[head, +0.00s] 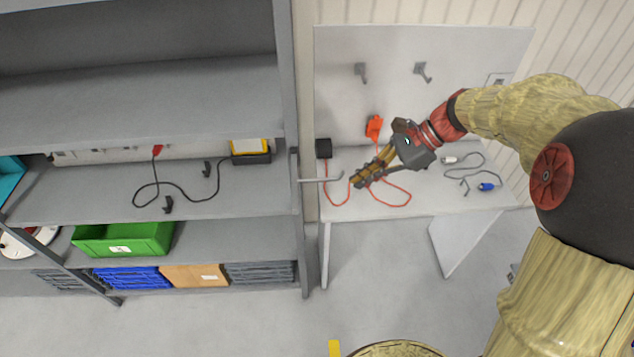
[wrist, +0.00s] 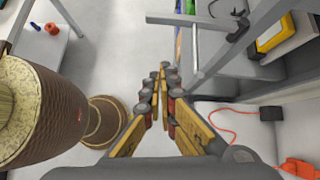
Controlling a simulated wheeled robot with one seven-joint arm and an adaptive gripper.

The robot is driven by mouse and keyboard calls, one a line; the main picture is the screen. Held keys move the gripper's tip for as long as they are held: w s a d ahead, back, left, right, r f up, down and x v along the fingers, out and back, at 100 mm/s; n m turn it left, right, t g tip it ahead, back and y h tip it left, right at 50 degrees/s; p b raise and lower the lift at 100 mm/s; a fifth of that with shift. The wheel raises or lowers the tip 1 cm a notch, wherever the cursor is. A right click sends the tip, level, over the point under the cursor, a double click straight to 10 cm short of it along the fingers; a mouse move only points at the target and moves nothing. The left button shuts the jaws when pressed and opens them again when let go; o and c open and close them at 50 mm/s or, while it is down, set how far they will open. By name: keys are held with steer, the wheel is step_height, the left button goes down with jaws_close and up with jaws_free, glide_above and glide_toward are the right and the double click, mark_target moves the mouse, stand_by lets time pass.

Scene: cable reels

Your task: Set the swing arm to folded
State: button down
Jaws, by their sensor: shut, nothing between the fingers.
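The swing arm (head: 322,180) is a thin grey bar with a bent tip. It sticks out to the right from the shelf's front post, in front of the white table. In the wrist view a grey bar (wrist: 170,19) beyond my fingertips looks like the same arm, but I cannot be sure. My gripper (head: 358,183) is shut and empty. In the head view its fingertips point down-left, just right of the swing arm's tip, and appear apart from it. In the wrist view the fingertips (wrist: 163,76) meet over the floor.
The grey shelf unit (head: 150,88) stands left, holding a green bin (head: 125,240) and a black cable. The white table (head: 430,200) carries an orange cable (head: 398,190) beneath my gripper and a blue-plug cable (head: 487,187).

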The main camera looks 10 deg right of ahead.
steer(key=shift+s+a+r+m, duration=0.3)
steer(key=shift+s+r+m, duration=0.15)
steer(key=shift+m, duration=0.25)
steer(key=a+f, duration=0.7)
steer(key=a, duration=0.4)
steer(key=shift+w+p, duration=0.25)
steer(key=shift+p, duration=0.2)
steer(key=shift+a+f, duration=0.1)
steer(key=shift+a, duration=0.1)
